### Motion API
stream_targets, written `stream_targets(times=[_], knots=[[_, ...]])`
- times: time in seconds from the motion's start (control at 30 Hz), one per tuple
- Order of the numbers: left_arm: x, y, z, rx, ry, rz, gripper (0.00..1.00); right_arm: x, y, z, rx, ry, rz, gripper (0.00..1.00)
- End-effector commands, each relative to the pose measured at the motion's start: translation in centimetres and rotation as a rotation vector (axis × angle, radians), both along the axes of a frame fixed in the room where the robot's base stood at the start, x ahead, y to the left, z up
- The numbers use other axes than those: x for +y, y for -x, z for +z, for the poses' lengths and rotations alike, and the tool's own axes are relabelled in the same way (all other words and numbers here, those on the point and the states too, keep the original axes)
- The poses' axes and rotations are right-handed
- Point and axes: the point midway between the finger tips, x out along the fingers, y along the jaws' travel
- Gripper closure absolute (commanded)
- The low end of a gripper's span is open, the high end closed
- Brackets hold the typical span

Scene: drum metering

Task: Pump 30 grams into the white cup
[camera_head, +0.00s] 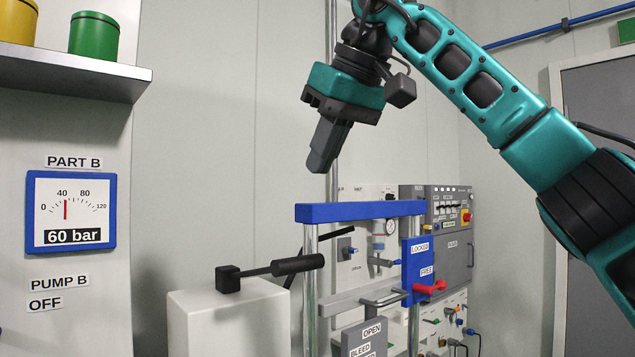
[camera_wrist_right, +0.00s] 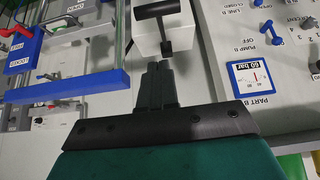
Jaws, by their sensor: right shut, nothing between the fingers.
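No white cup shows in either view. My right gripper (camera_head: 322,160) is shut and empty, pointing down in the air above and behind the blue crossbar in the head picture. In the wrist view its fingertips (camera_wrist_right: 158,66) point toward a black T-shaped handle (camera_wrist_right: 157,10) on a white box (camera_wrist_right: 183,28), apart from it. In the head view this black handle (camera_head: 297,265) lies sideways over the white box (camera_head: 230,322). The PART B gauge (camera_head: 68,212) reads 60 bar on its display. A PUMP B label (camera_head: 59,283) stands above OFF. My left gripper is out of view.
A blue crossbar (camera_head: 360,211) tops a metal frame. A blue LOCKED/FREE plate (camera_head: 418,262) carries a red lever (camera_head: 430,288) beside FREE. A grey control cabinet (camera_head: 455,262) stands behind. Yellow and green cans (camera_head: 94,36) sit on the upper-left shelf (camera_head: 75,72).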

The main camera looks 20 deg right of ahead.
Motion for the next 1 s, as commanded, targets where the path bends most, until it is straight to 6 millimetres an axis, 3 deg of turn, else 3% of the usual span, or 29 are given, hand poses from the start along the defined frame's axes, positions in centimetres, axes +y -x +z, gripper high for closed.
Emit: stream_targets(times=[0.4,0.5,0.73,1.0], knots=[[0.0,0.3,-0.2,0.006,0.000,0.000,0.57,1.7,-4.6,-7.6,0.005,0.000,0.001,1.00],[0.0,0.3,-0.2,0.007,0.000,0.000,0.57,1.4,-4.2,-8.7,0.001,-0.001,0.000,1.00],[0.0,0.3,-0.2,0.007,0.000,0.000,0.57,1.3,-3.8,-10.6,0.000,-0.001,0.000,1.00],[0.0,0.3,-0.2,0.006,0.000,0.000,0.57,1.3,-3.7,-11.1,0.001,-0.002,-0.002,1.00]])
